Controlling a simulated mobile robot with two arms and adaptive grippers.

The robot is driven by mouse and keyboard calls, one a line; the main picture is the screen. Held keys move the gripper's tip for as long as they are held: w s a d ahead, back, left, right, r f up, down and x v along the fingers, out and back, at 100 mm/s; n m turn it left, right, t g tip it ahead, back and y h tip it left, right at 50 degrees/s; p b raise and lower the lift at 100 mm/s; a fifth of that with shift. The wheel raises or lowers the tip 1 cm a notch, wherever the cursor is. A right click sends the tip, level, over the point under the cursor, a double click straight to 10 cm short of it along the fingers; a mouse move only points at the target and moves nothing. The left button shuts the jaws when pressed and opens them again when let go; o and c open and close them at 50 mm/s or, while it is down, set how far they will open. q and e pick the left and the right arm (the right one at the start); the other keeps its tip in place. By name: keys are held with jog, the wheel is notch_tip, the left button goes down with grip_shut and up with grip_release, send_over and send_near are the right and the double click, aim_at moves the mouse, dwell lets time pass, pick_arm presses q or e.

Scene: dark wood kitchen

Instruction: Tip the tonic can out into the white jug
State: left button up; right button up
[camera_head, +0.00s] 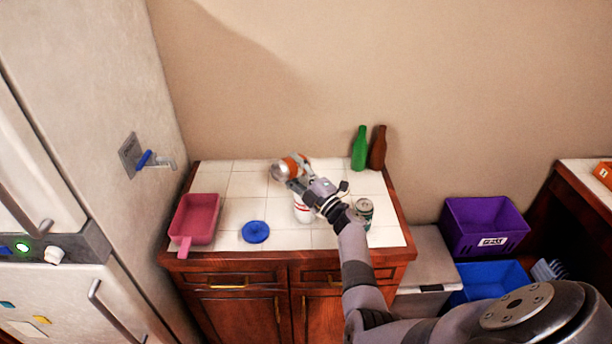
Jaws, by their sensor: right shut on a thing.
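My right gripper (298,185) is shut on an orange and silver can (283,172), which lies tipped over on its side above the counter, its silver end toward the left. Its label is too small to read, so I take it as the tonic can. A white jug with red marks (303,212) stands on the tiled counter just below my gripper, which hides part of it. The can's silver end is up and to the left of the jug. I cannot tell whether anything flows out. My left gripper is not in view.
A second can (364,208) stands right of my wrist. Green (359,150) and brown (377,150) bottles stand at the back right of the tiled counter (245,185). A pink pan (196,217) and a blue disc (255,232) lie on the left. Purple (482,220) and blue bins (490,281) sit right.

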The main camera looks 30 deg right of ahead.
jog(key=shift+d+f+m+p, duration=0.2)
jog(key=shift+m+p, duration=0.4)
jog(key=shift+p, duration=0.2)
jog(key=shift+m+p, duration=0.3)
jog(key=shift+p, duration=0.1)
jog(key=shift+d+f+h, duration=0.1)
jog(key=shift+h, duration=0.2)
jog(key=shift+d+m, duration=0.1)
jog(key=shift+m, duration=0.3)
jog(key=shift+m, duration=0.3)
jog(key=shift+w+d+r+m, duration=0.1)
jog(key=shift+r+m, duration=0.15)
jog(key=shift+m, duration=0.05)
jog(key=shift+w+d+r+m+g+h, duration=0.2)
jog(key=shift+m+h, duration=0.3)
jog(key=shift+m, duration=0.45)
jog(key=shift+s+d+r+m+g+h, duration=0.2)
jog(key=shift+m+h, duration=0.3)
jog(key=shift+m, duration=0.45)
jog(key=shift+w+f, duration=0.1)
jog(key=shift+w, duration=0.05)
